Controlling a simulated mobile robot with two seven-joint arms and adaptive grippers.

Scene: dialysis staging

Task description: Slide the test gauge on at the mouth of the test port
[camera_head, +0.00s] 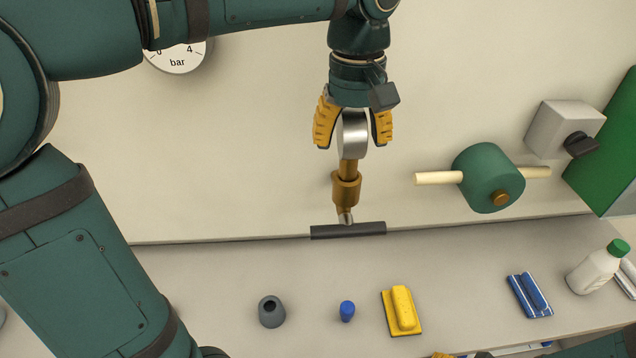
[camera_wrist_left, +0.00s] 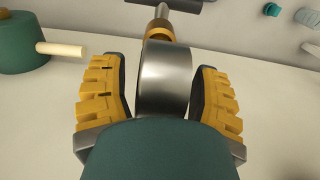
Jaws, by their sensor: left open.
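The test gauge (camera_head: 352,134) is a thick silver disc on a brass stem. My left gripper (camera_head: 353,125) is open, with its yellow-padded fingers on either side of the disc. The wrist view shows the gauge body (camera_wrist_left: 165,80) between the fingers, with gaps on both sides. Below the stem is a brass collar (camera_head: 346,190). A short steel tube, apparently the test port (camera_head: 346,218), shows at the collar's lower end, by a dark bar. The collar and tube look in line and meeting; how far one sits over the other is hidden. An orange scrap of my right gripper (camera_head: 441,355) shows at the bottom edge.
A green drum (camera_head: 488,178) with wooden handles and a grey box (camera_head: 564,129) are to the right. The counter holds a grey cup (camera_head: 271,312), blue peg (camera_head: 347,311), yellow block (camera_head: 402,311), blue clip (camera_head: 530,296) and white bottle (camera_head: 594,270). A bar dial (camera_head: 176,58) is upper left.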

